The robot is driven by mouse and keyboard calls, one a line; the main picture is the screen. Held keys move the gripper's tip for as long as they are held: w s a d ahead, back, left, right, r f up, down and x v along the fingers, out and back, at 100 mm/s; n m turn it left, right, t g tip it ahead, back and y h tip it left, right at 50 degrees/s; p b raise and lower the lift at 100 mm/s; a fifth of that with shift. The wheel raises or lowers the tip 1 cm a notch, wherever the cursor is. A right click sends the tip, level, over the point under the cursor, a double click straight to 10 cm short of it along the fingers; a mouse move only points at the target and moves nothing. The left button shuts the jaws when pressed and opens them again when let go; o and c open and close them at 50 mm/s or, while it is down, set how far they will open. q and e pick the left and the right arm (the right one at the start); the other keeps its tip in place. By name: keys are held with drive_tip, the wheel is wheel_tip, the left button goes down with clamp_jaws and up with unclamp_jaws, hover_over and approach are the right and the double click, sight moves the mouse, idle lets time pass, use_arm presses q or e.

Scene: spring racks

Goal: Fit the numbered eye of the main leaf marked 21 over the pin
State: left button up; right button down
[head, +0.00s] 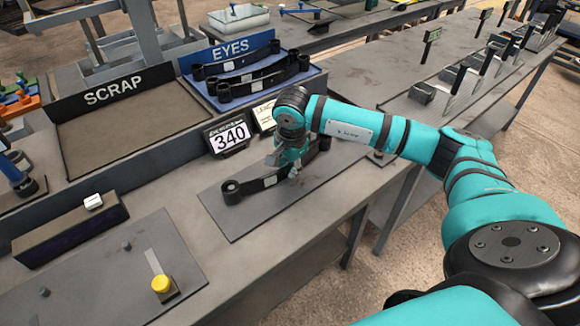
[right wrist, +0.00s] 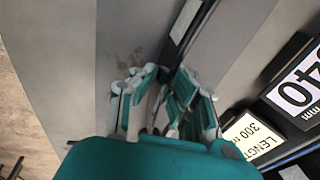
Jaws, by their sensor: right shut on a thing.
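A dark main leaf (head: 250,187) with a rolled eye at each end lies on a grey plate beside the 340 display. A small white label (head: 270,181) is on it, too small to read. My right gripper (head: 290,168) is shut on this leaf near its middle; the far part of the leaf is partly hidden by the gripper. In the right wrist view the leaf (right wrist: 186,28) runs up from between the fingers (right wrist: 160,88). A fixture plate (head: 100,285) at lower left carries short upright pins, one of them grey (head: 126,246), and a yellow-topped post (head: 162,284). My left gripper is not in view.
A blue EYES tray (head: 315,72) holds several dark leaves behind the arm. A SCRAP tray (head: 130,125) stands left of it. The 340 display (head: 226,137) and a LENGTH card (head: 264,115) stand behind the held leaf. A dark block (head: 70,230) sits behind the fixture plate.

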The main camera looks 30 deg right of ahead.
drive_tip(key=shift+r, duration=0.1)
drive_tip(key=c, duration=1.3)
unclamp_jaws()
drive_tip(key=shift+a, duration=0.15)
drive_tip(key=shift+c, duration=0.2)
drive_tip(key=shift+o, duration=1)
drive_tip(key=shift+s+f, duration=0.1)
drive_tip(key=shift+f, duration=0.1)
drive_tip(key=shift+o, duration=1.4)
drive_tip(key=shift+r, duration=0.1)
drive_tip(key=shift+r, duration=0.1)
wheel_tip(320, 180, up, 8)
drive_tip(key=p, duration=0.4)
